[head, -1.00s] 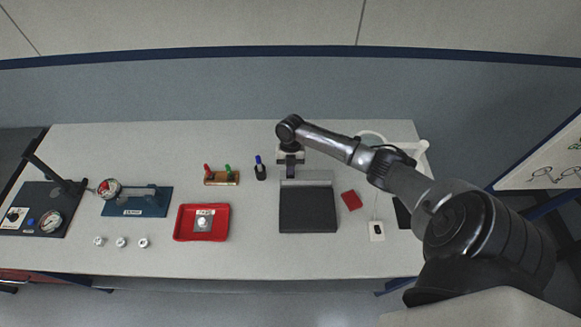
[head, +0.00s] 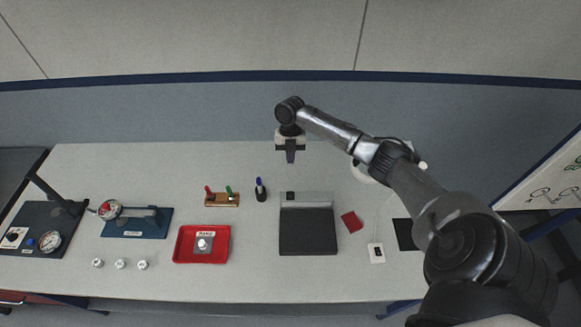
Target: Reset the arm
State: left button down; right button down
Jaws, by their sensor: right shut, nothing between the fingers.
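My right arm reaches in from the right over the table (head: 380,280). My right gripper (head: 290,158) points down above the back part of the table, behind the dark flat plate (head: 308,230) with its grey rear block (head: 312,198). The gripper is shut with nothing in it, and it is apart from the things below. My left gripper is not in view.
A red tray (head: 182,245) holds a labelled white part (head: 205,243). Several white parts (head: 120,264) lie left of it. A marker rack (head: 221,200), a blue marker (head: 260,190), a red pad (head: 352,222) and gauge fixtures (head: 135,225) stand around.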

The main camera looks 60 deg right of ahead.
jog(key=shift+d+r, duration=0.1)
jog(key=shift+r, duration=0.2)
dwell(0.6)
